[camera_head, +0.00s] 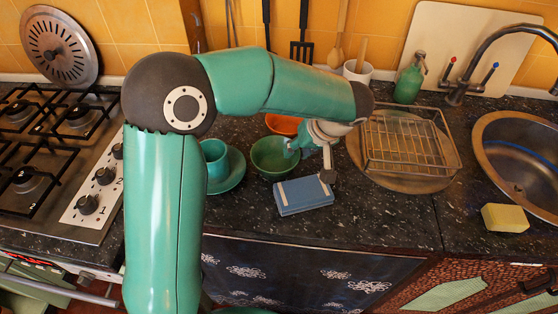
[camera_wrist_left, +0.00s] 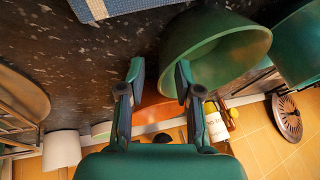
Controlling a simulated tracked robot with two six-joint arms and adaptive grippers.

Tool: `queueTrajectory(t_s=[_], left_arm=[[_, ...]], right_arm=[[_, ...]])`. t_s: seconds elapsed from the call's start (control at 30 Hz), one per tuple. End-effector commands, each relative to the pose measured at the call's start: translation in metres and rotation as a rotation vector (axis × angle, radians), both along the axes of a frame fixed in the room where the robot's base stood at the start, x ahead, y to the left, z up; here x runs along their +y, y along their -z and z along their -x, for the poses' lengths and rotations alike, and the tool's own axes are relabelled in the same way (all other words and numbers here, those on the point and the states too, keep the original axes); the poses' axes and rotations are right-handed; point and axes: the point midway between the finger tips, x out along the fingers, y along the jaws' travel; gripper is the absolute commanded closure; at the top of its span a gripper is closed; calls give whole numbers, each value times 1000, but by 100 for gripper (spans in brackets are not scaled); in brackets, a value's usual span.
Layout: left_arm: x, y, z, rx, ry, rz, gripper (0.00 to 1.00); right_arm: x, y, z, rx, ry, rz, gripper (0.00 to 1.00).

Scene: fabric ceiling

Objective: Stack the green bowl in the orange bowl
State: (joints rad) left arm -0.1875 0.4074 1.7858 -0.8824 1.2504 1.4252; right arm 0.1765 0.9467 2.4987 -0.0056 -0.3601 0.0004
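The green bowl (camera_head: 272,160) stands upright on the dark counter, left of my left gripper (camera_head: 309,158). The orange bowl (camera_head: 283,123) is just behind it, partly hidden by my arm. In the left wrist view the green bowl (camera_wrist_left: 222,45) is large and close at upper right. My left gripper's fingers (camera_wrist_left: 159,73) are spread apart there, with one finger overlapping the green bowl's near side. Whether it touches the bowl I cannot tell. The orange bowl (camera_wrist_left: 152,110) shows partly between and beyond the fingers. My right gripper is out of view.
A blue block-like item (camera_head: 303,195) lies in front of the bowls. A green cup (camera_head: 215,157) on a saucer (camera_head: 234,174) stands to their left. A wire dish rack (camera_head: 405,145) is to the right, with the sink (camera_head: 515,155) beyond. The stove (camera_head: 60,150) is at left.

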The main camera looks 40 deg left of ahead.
Motion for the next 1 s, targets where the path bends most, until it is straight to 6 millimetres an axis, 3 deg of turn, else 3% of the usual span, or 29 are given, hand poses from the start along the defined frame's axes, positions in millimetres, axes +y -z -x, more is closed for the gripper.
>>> queueTrajectory(t_s=[0.1, 0.3, 0.8, 1.0], left_arm=[[0, 0, 0, 0, 0, 0, 66], [0, 0, 0, 0, 0, 0, 100], [0, -2, 0, -1, 1, 0, 100], [0, -12, -1, -4, 1, -1, 100]], right_arm=[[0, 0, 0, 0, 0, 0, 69], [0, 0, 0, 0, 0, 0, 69], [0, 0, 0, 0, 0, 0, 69], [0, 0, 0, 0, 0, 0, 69]])
